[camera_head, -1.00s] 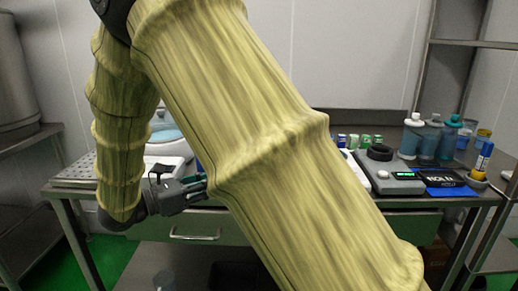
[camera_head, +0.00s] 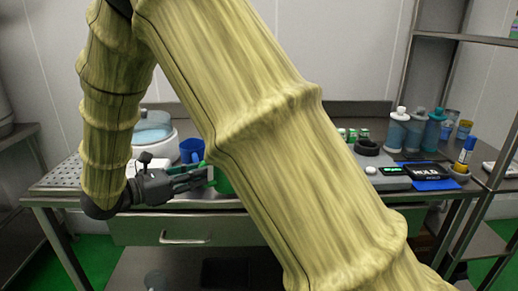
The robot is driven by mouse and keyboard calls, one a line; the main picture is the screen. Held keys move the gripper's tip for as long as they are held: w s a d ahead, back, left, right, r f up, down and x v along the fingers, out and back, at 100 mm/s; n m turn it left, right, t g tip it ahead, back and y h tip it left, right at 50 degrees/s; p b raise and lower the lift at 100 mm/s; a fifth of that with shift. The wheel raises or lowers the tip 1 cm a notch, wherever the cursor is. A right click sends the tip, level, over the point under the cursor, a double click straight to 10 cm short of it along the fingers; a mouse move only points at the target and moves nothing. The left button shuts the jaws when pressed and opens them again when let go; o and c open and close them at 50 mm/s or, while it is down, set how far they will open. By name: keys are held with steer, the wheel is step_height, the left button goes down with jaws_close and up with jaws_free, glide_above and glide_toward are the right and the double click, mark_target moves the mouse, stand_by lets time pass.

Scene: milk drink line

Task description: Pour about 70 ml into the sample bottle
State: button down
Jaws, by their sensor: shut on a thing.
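My gripper (camera_head: 200,178) is at the end of my sleeved arm, left of centre, over the front part of the steel table. It points right and is shut on a green thing (camera_head: 222,181). Most of that thing is hidden behind my arm, so its shape and any contents cannot be told. Several small bottles with green and white caps (camera_head: 352,134) stand at the back of the table, partly behind my arm. I cannot tell which one, if any, is the sample bottle.
A blue cup (camera_head: 192,150) stands behind my gripper, beside a white device with a bluish lid (camera_head: 153,128). On the right are a grey device with a green display (camera_head: 392,177), large blue bottles (camera_head: 396,133) and a yellow-and-blue marker (camera_head: 466,152). My arm hides the table's middle.

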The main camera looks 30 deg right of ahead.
mark_target(201, 164)
steer(key=d+r+y+p, duration=0.1)
steer(key=p, duration=0.1)
steer(key=d+r+y+p, duration=0.1)
steer(key=r+p, duration=0.1)
steer(key=p, duration=0.1)
steer(key=shift+w+r+y+p, duration=0.1)
steer(key=shift+r+y+p, duration=0.15)
steer(key=shift+y+p, duration=0.1)
steer(key=d+r+y+p, duration=0.1)
steer(key=p, duration=0.1)
steer(key=d+r+y+p, duration=0.1)
steer(key=r+p, duration=0.1)
steer(key=p, duration=0.1)
steer(key=d+r+y+p, duration=0.1)
steer(key=r+p, duration=0.1)
steer(key=p, duration=0.1)
steer(key=shift+w+d+r+g, duration=0.15)
steer(key=shift+d+r+g, duration=0.05)
steer(key=shift+d+g, duration=0.2)
steer(key=shift+w+d+r+y+p, duration=0.15)
steer(key=shift+d+y+p, duration=0.5)
steer(key=shift+p, duration=0.4)
steer(key=shift+d+r+y+p, duration=0.3)
steer(key=shift+y+p, duration=0.3)
steer(key=shift+p, duration=0.2)
steer(key=shift+w+d+r+y+p, duration=0.1)
steer(key=shift+d+r+y+p, duration=0.65)
steer(key=shift+p, duration=0.6)
